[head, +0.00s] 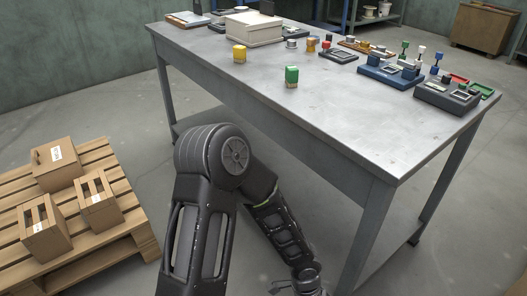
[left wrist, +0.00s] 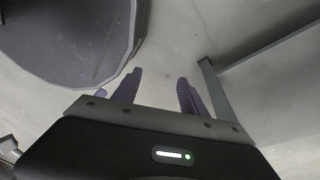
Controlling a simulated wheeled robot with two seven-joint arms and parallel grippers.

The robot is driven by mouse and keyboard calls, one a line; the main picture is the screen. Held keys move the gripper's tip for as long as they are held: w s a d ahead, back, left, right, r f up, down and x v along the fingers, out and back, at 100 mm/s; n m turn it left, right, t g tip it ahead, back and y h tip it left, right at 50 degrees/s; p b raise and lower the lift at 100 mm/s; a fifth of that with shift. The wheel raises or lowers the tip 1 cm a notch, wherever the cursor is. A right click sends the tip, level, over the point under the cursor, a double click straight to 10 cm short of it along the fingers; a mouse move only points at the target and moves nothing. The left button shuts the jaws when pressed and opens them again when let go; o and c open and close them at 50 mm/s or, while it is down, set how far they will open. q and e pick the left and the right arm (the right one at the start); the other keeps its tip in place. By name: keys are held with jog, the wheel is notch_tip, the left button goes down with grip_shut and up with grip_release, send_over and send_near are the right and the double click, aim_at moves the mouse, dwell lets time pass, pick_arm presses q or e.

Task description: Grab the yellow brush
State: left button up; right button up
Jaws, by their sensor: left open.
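A small yellow block-like thing (head: 240,54), perhaps the yellow brush, stands on the grey table (head: 330,112) near its front left edge. A similar green one (head: 291,77) stands to its right, closer to the front edge. A smaller yellow piece (head: 311,46) sits farther back. My left arm hangs in front of the table, and its gripper end is at the bottom edge of the head view, below table height. In the left wrist view my left gripper (left wrist: 162,92) is open and empty, above bare floor. My right gripper is not in view.
A lidded beige box (head: 253,28) stands behind the yellow block. Dark fixtures (head: 391,72) and small coloured parts line the table's back and right. The front middle of the tabletop is clear. A wooden pallet (head: 100,240) with cardboard boxes (head: 57,166) lies at left.

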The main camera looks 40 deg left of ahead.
pick_arm(q)
jog(key=s+d+f+n+h, duration=0.2)
jog(key=s+d+f+n, duration=0.55)
jog(key=n, duration=0.65)
notch_tip(320, 180, up, 20)
jog(key=a+n+t+p, duration=0.1)
jog(key=p, duration=1.9)
jog(key=shift+s+a+r, duration=0.15)
jog(key=shift+s+a, duration=0.05)
jog(key=shift+s, duration=0.2)
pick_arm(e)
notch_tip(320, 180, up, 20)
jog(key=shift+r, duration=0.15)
pick_arm(q)
jog(key=shift+c, duration=0.3)
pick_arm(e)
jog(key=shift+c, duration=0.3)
